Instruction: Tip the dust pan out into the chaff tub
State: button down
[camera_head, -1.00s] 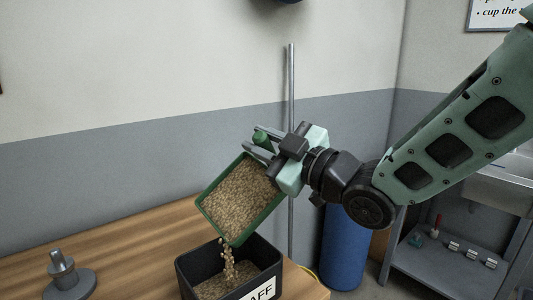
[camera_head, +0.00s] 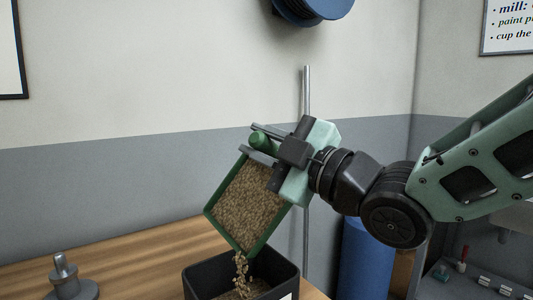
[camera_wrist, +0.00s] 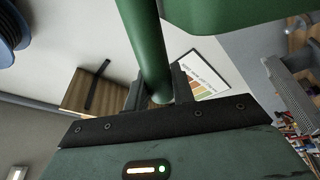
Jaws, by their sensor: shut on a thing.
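The green dust pan (camera_head: 247,203) is tilted steeply over the chaff tub, its low corner toward the tub. It still holds a broad layer of tan chaff, and a thin stream of bits falls from the low corner. The black chaff tub (camera_head: 200,282) stands on the wooden bench, with some chaff inside; its lower part is cut off by the picture's edge. My gripper (camera_head: 266,141) is shut on the pan's green handle, above and right of the tub. In the wrist view the handle (camera_wrist: 148,45) runs between the fingers.
A grey metal stand (camera_head: 68,280) is on the wooden bench (camera_head: 150,250) at the left. A thin upright pole (camera_head: 306,90) rises behind my gripper. A blue cylinder (camera_head: 365,255) stands right of the bench. Bench space between stand and tub is clear.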

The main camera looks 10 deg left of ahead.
jog(key=s+a+f+n+g+b, duration=0.2)
jog(key=s+n+b, duration=0.5)
jog(key=b, duration=0.4)
jog(key=s+a+f+n+g+y+b, duration=0.1)
jog(key=s+a+f+n+g+b, duration=0.1)
jog(key=s+n+b, duration=0.5)
jog(key=shift+s+a+f+n+g+y+b, duration=0.5)
jog(key=shift+s+f+b, duration=0.65)
jog(key=shift+b, duration=1.2)
jog(key=shift+w+a, duration=0.15)
dwell(0.7)
notch_tip(320, 180, up, 3)
jog(key=shift+f+p, duration=0.1)
jog(key=shift+p, duration=0.75)
